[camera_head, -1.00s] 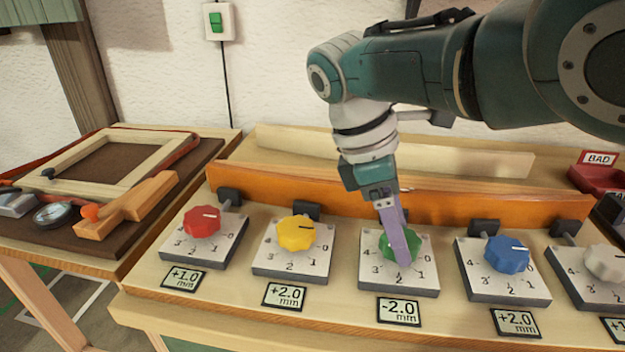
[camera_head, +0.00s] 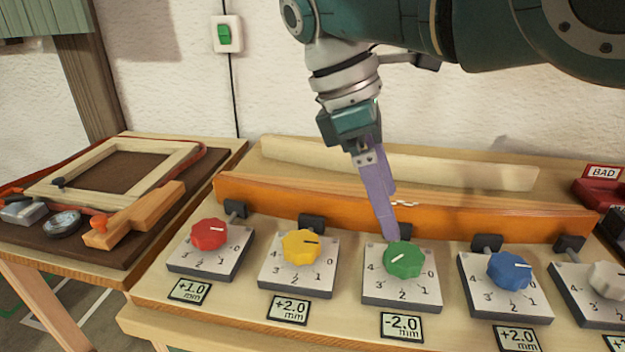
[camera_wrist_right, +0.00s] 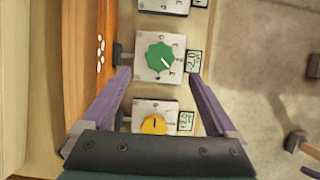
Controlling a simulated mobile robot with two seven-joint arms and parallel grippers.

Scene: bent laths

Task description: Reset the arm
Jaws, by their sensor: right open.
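My right gripper (camera_head: 388,232) hangs above and behind the green knob (camera_head: 404,259), with its purple fingers pointing down. In the right wrist view its two fingers (camera_wrist_right: 162,78) stand wide apart with nothing between them, and the green knob (camera_wrist_right: 160,57) lies beyond the tips. The green knob sits on a dial plate, with a display (camera_head: 402,327) in front reading -2.0 mm. My left gripper is not in view.
Red (camera_head: 209,234), yellow (camera_head: 301,246), blue (camera_head: 509,270) and white (camera_head: 609,278) knobs stand in the same row. An orange lath (camera_head: 300,205) runs behind them, and a pale lath (camera_head: 450,172) lies further back. A side table at left holds a frame (camera_head: 65,188) and clamps.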

